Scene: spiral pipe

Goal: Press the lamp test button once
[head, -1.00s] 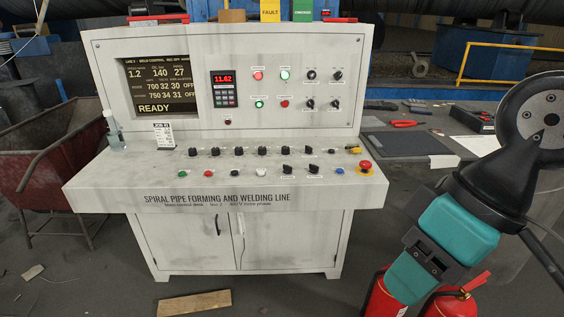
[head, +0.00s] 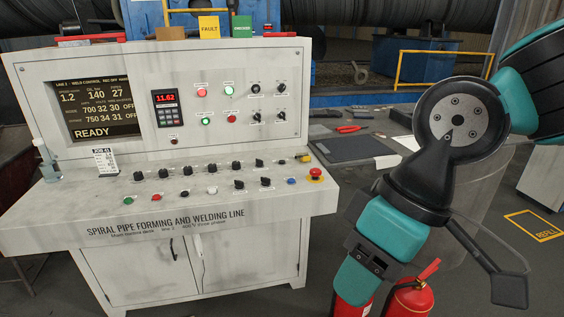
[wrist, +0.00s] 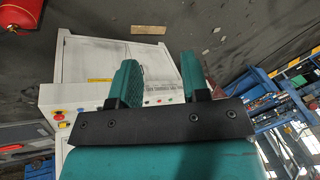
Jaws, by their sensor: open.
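The control console (head: 60,212) stands at left in the head view. Its upright panel has a red button (head: 201,93), a green button (head: 229,91), a lit green button (head: 206,121) and another red button (head: 232,119). The sloping desk has a green button (head: 129,202), a white button (head: 212,190) and a blue button (head: 291,181). The labels are too small to read, so I cannot tell which is lamp test. My gripper (head: 352,288) hangs to the right of the console, apart from it. In the wrist view, my gripper (wrist: 160,82) has two spread teal fingers with nothing between them.
Black knobs (head: 163,173) line the desk. Red fire extinguishers (head: 408,300) stand behind my gripper. A workbench with a dark mat (head: 345,148) is beyond.

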